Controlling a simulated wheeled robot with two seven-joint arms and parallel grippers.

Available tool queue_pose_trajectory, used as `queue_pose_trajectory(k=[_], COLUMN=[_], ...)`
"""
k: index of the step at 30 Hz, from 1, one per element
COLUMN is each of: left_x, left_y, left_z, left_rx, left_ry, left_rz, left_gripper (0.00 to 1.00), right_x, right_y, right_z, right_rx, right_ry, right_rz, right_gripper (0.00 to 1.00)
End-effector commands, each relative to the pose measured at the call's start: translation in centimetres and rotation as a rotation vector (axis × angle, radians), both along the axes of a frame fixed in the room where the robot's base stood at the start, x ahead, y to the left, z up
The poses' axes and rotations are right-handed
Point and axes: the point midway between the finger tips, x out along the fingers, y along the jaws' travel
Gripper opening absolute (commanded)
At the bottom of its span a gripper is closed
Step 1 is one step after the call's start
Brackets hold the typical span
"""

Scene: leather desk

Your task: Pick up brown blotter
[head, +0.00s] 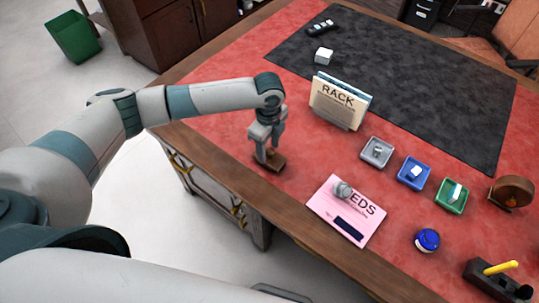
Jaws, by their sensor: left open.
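A small brown wooden piece, which looks like the brown blotter (277,161), lies on the red desk top near its front left edge. My left gripper (267,155) points down right over it with open fingers. The fingers hide part of the brown piece, and I cannot tell whether they touch it. My right gripper is out of view.
A rack with upright cards (338,104) stands to the right. Grey (377,152), blue (413,173) and green (451,195) trays hold small items. A pink card (335,215) with a grey knob, a blue jar (427,240) and a brown round object (514,191) lie further right.

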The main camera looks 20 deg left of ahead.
Motion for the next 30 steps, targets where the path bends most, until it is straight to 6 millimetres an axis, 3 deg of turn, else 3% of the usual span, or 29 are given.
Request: queue_pose_trajectory(k=[17,23,30], left_x=[0.01,0.01,0.04], left_y=[0.00,0.01,-0.01], left_z=[-0.72,-0.71,-0.66], left_rx=[0.000,0.000,-0.001], left_ry=[-0.001,-0.001,-0.002], left_rz=[-0.001,-0.001,-0.001], left_gripper=[0.47,0.02,0.00], right_x=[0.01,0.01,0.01], right_y=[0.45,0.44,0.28], right_z=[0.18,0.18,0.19], right_rx=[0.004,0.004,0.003], right_ry=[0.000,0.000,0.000], right_rz=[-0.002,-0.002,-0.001], right_gripper=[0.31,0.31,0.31])
